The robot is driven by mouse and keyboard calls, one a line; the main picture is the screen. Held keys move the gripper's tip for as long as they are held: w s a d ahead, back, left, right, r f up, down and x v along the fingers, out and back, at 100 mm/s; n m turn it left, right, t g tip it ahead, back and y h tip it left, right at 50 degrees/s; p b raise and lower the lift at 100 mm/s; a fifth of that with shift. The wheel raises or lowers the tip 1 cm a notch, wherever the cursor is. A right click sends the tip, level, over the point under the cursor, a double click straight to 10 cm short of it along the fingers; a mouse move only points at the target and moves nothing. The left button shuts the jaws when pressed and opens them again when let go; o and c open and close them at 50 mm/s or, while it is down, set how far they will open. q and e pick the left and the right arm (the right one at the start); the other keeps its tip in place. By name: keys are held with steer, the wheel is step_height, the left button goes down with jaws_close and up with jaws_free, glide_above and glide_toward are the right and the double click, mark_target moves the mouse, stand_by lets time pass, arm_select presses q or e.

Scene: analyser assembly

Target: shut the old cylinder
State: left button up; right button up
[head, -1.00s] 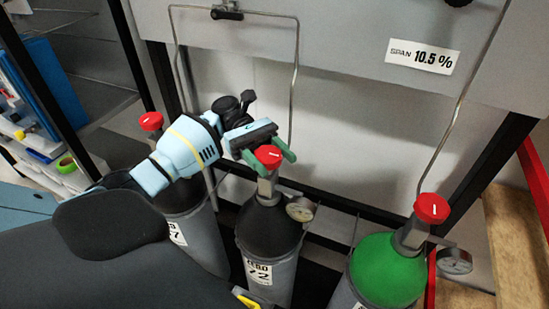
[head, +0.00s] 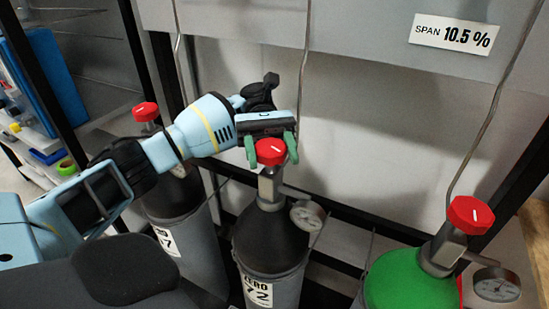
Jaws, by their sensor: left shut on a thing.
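Three gas cylinders with red valve knobs stand in a row in the head view. My right gripper is not in view.
A green-topped cylinder (head: 400,280) with a red knob (head: 470,214) and gauge (head: 497,285) stands at the right. A panel sign (head: 455,34) reads SPAN 10.5 %. Thin metal pipes run down the panel. Shelves with small items stand at the left.

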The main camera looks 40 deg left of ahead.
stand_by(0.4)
arm_select(q)
steer(key=o, duration=0.8)
steer(key=shift+o, duration=0.8)
